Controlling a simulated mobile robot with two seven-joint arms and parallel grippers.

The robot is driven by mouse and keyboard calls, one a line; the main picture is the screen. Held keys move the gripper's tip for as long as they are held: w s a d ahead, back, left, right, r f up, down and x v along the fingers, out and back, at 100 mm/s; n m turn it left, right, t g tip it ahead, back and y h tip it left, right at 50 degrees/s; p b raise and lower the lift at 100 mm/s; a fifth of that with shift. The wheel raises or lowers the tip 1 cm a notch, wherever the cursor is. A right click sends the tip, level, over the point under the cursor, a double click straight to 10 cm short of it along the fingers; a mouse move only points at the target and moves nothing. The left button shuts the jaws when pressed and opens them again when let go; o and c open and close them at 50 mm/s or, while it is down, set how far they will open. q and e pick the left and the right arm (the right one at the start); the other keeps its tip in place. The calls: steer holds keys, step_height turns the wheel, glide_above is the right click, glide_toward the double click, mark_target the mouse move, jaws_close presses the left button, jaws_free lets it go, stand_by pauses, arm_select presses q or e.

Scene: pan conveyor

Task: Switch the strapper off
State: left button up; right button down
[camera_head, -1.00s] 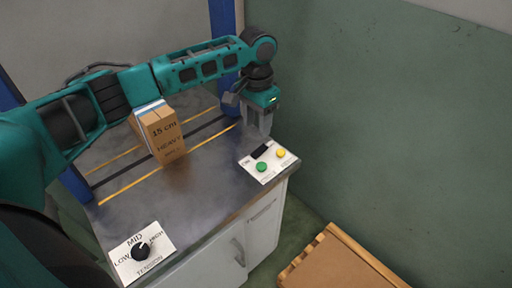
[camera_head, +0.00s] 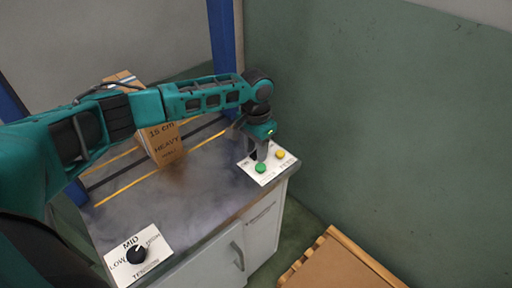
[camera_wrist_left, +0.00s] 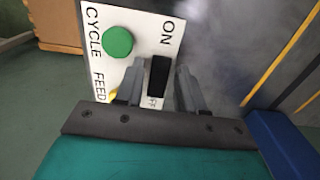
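The strapper's switch is a black rocker (camera_wrist_left: 159,76) on a white panel (camera_head: 281,165) at the table's right corner. In the left wrist view, "ON" is printed at its upper end and a partly hidden "FF" at its lower end. My left gripper (camera_head: 261,156) is down at the panel, over the switch, which it mostly hides in the head view. In the left wrist view its fingers (camera_wrist_left: 158,85) are apart, one on each side of the rocker, with nothing held. I cannot tell whether they touch it. My right gripper is not in view.
The panel also has a green button (camera_head: 261,168) and a yellow button (camera_head: 280,154). A tension knob (camera_head: 136,254) is at the front left. A strapped carton (camera_head: 166,150) marked "15 cm HEAVY" stands behind my left arm. A wooden piece (camera_head: 340,262) stands on the floor at right.

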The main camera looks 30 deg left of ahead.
arm_select(q)
jaws_close()
